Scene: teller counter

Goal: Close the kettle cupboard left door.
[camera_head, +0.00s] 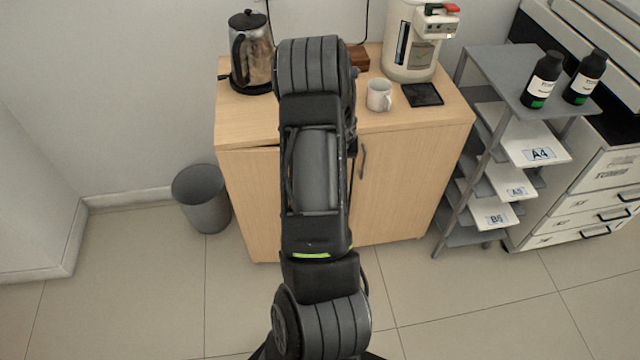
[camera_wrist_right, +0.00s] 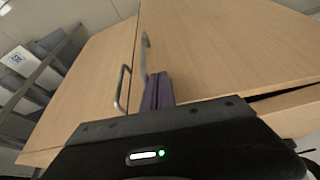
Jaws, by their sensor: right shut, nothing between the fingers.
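The cupboard's left door (camera_head: 252,200) is light wood and partly hidden behind my right arm in the head view. A thin dark gap runs along its top edge, so it looks slightly ajar. In the right wrist view, which is upside down, this left door (camera_wrist_right: 225,50) fills the right side, with its handle (camera_wrist_right: 144,55) near the seam. The right door (camera_head: 395,185) looks flush, with its own handle (camera_head: 362,162). My right gripper (camera_wrist_right: 158,90) is shut and empty, close to the left door's front beside its handle; contact cannot be told. My left gripper is out of view.
A kettle (camera_head: 250,50), a mug (camera_head: 379,95) and a coffee machine (camera_head: 412,45) stand on the cupboard top. A grey bin (camera_head: 203,198) stands left of the cupboard. A paper shelf (camera_head: 480,150) stands close on the right. Floor in front is clear.

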